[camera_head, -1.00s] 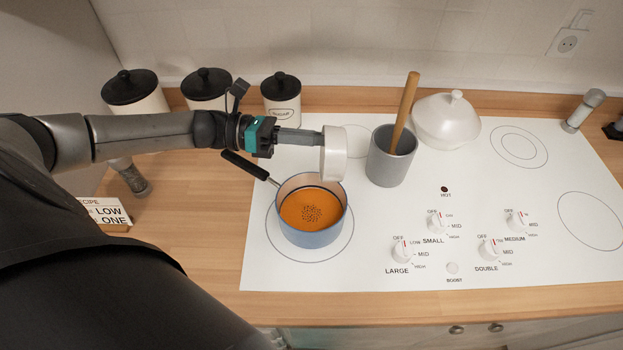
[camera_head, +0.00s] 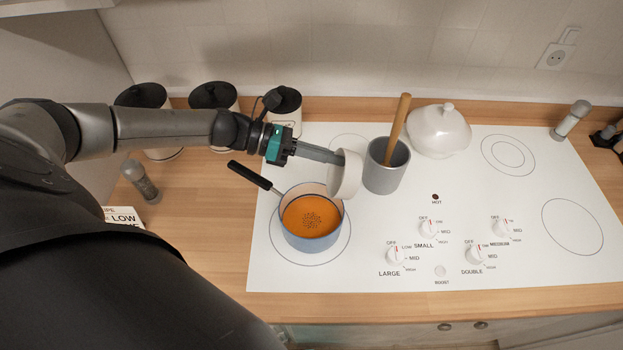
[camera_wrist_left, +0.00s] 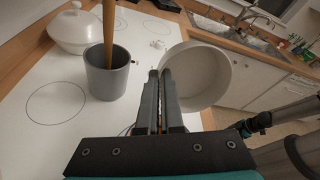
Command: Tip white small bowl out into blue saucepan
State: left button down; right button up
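My left gripper (camera_head: 334,157) is shut on the rim of the white small bowl (camera_head: 347,176). The bowl is held on its side above the far right rim of the blue saucepan (camera_head: 312,242), apart from the hob. In the left wrist view, the fingers (camera_wrist_left: 162,76) pinch the bowl (camera_wrist_left: 208,72) at its edge, and its visible inside looks bare. The saucepan stands on the front left burner, with orange liquid and a cluster of dark specks inside. Its black handle points to the back left.
A grey pot (camera_head: 385,177) with a wooden handle stands just right of the bowl. A white lidded dish (camera_head: 438,132) is behind it. Black-lidded canisters (camera_head: 213,97) line the back left. Knobs (camera_head: 396,255) sit at the front; the right burners are clear.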

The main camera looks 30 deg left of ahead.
pick_arm(q)
jog(key=shift+w+d+r+g+y+p, duration=0.2)
jog(key=shift+y+p, duration=0.4)
jog(key=shift+p, duration=0.7)
jog(key=shift+w+d+f+g+y+p, duration=0.25)
jog(key=shift+y+p, duration=0.35)
jog(key=shift+p, duration=0.65)
jog(key=shift+d+f+g+y, duration=0.15)
jog(key=shift+g+y, duration=0.4)
jog(key=shift+y, duration=0.25)
jog(key=shift+d+y, duration=0.1)
jog(key=shift+y, duration=0.2)
jog(key=shift+w+d+f+g+y, duration=0.25)
jog(key=shift+d+g+y, duration=0.2)
jog(key=shift+g+y, duration=0.2)
jog(key=w+d+f+g+y+b, duration=0.2)
jog(key=w+d+g+y, duration=0.1)
jog(key=d+y, duration=0.3)
jog(key=shift+w+d+f+g, duration=0.15)
jog(key=shift+w+f+g, duration=0.15)
jog(key=shift+w, duration=0.2)
